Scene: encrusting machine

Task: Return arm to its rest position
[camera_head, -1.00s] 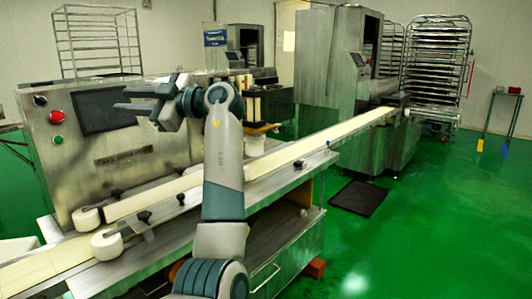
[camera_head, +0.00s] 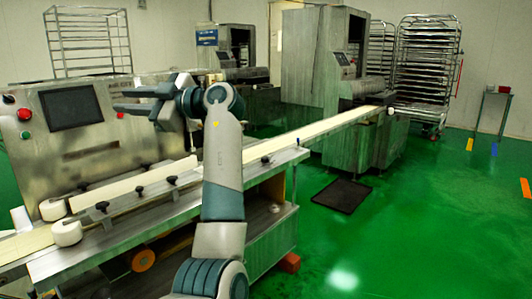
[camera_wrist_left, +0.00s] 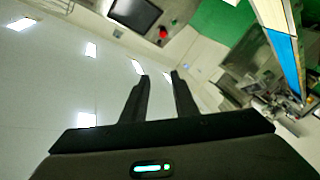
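My left arm (camera_head: 222,170) rises from the bottom of the head view and is bent at the top. My left gripper (camera_head: 120,99) is raised in front of the machine's control panel, its fingers pointing left. In the left wrist view the fingers of the left gripper (camera_wrist_left: 159,76) stand apart with nothing between them, so it is open and empty. That view looks towards ceiling lights and a wall, with the machine at a tilt. My right gripper is not in view.
The encrusting machine (camera_head: 40,150) with a dark screen (camera_head: 72,108) stands at left. A long conveyor belt (camera_head: 320,127) runs to a second machine (camera_head: 325,75) at the back. Tray racks (camera_head: 425,70) stand at the back right. The green floor (camera_head: 420,220) at right is mostly clear.

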